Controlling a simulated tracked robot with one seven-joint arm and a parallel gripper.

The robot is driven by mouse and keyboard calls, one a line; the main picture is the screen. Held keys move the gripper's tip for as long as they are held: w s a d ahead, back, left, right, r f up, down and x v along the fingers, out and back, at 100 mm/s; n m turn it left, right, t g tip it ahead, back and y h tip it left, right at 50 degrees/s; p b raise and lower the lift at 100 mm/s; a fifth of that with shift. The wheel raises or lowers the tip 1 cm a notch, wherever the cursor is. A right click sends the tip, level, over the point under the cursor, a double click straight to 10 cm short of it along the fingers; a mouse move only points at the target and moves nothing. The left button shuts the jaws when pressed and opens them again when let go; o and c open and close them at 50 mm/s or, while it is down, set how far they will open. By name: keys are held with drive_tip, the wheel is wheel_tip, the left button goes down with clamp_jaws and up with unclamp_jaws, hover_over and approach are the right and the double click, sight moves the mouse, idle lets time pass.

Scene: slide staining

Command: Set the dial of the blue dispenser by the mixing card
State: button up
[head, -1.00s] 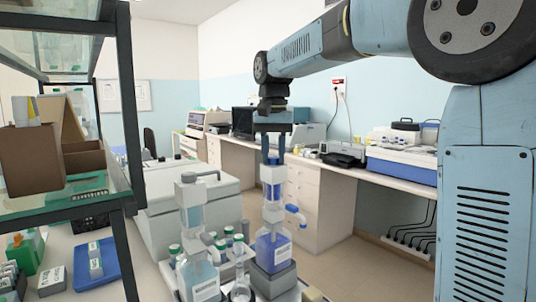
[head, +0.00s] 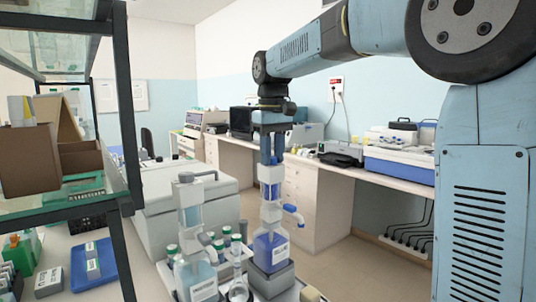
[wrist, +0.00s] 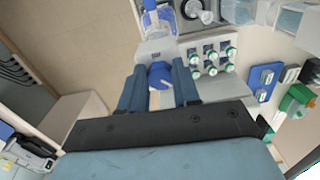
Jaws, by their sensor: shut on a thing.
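The blue dispenser (head: 270,246) is a bottle of blue liquid with a white label, a tall pump head and a blue side spout. It stands upright on a grey block in the head view. My gripper (head: 271,160) points straight down at its top. In the wrist view my gripper (wrist: 161,72) has its two blue fingers on either side of a round blue knob (wrist: 160,77), which looks like the dial, and is shut on it. The dial's marks cannot be read. I cannot make out the mixing card.
A second dispenser with pale liquid (head: 195,272) stands just left of the blue one. A flask (head: 238,289) and several green-capped bottles (head: 226,236) stand close by. A glass shelf with a dark frame (head: 122,190) is at the left. Open floor lies to the right.

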sight(273, 157)
drive_tip(key=shift+n, duration=0.3)
drive_tip(key=o, duration=1.1)
drive_tip(key=shift+c, duration=0.2)
wheel_tip(273, 157, up, 14)
drive_tip(key=shift+f, duration=0.15)
idle(0.3)
drive_tip(key=s+d+f+m+t, duration=0.2)
drive_tip(key=s+d+f, duration=0.6)
drive_tip(key=s+f, duration=0.4)
drive_tip(key=s+d+f+m+t, duration=0.3)
drive_tip(key=s+d+f, duration=0.6)
drive_tip(key=s+f, duration=0.4)
drive_tip(key=shift+d+m+t, duration=0.15)
drive_tip(key=shift+m+t, duration=0.15)
drive_tip(key=shift+m, duration=0.6)
